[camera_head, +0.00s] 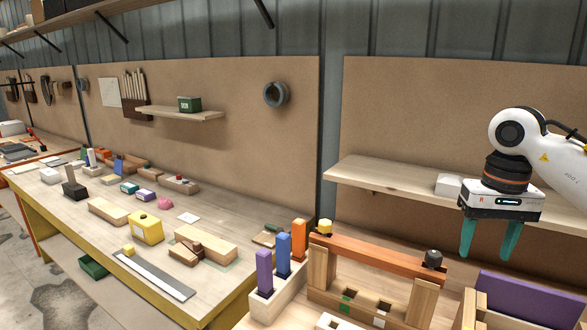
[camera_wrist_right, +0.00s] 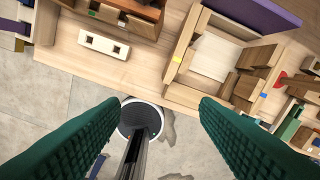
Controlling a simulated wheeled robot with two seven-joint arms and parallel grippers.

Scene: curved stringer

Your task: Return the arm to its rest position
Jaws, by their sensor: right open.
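My right arm comes in from the right edge of the head view. Its gripper (camera_head: 487,254) points down with two green fingers spread apart and nothing between them. It hangs in front of the wooden wall shelf, at the right of the workbench. In the right wrist view the same gripper (camera_wrist_right: 158,105) is open and empty, with bare floor and a dark round column base showing between and below the fingers. My left arm and gripper are not in view.
A purple panel (camera_head: 525,297) is at the lower right. A wooden tray (camera_wrist_right: 183,97) shows in the wrist view.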

